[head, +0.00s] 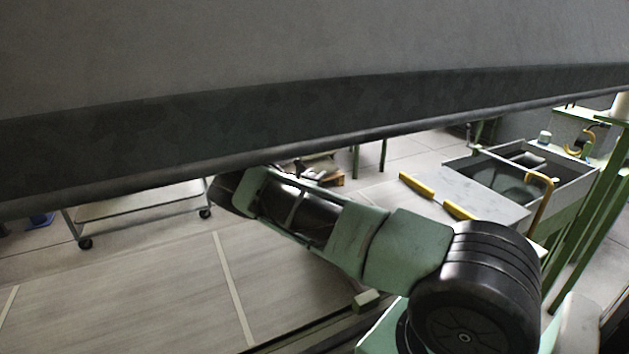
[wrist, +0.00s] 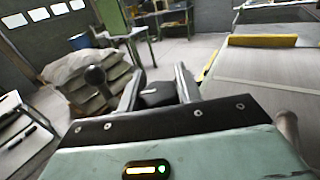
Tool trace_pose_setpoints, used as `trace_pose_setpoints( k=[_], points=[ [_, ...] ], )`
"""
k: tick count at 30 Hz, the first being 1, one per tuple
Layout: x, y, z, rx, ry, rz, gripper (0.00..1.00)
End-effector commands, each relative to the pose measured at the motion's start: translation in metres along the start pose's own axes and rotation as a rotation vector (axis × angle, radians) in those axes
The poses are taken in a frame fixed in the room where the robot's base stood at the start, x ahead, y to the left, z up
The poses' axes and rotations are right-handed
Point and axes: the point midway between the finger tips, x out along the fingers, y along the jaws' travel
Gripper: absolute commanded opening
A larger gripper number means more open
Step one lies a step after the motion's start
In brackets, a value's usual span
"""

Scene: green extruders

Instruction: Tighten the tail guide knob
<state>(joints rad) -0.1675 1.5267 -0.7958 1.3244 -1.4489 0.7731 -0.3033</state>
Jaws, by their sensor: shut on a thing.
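In the wrist view my gripper (wrist: 157,84) has one finger on each side of a small dark knob (wrist: 158,96), and it is shut on it. This looks like the tail guide knob; its lower part is hidden by the gripper's body. In the head view my arm reaches up and left beneath a large dark surface, and I cannot make out the fingers or the knob there.
A grey table (head: 475,198) with yellow strips and an open metal bin (head: 575,190) stand right. A wheeled cart (head: 140,208) stands left.

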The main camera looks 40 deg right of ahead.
Motion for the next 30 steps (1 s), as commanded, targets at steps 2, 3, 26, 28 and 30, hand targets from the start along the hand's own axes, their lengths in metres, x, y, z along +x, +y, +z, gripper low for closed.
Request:
trace_pose_setpoints(
  k=[2,3,26,28,30],
  points=[
    [0.0,0.001,-0.008,0.006,0.0,-0.034,0.12],
    [0.0,0.0,-0.008,0.007,-0.001,-0.055,0.12],
    [-0.002,-0.009,-0.006,0.004,0.001,-0.501,0.12],
    [-0.003,-0.01,-0.005,0.004,0.001,-0.53,0.12],
    [-0.003,-0.01,-0.004,0.003,0.0,-0.552,0.12]
  ],
)
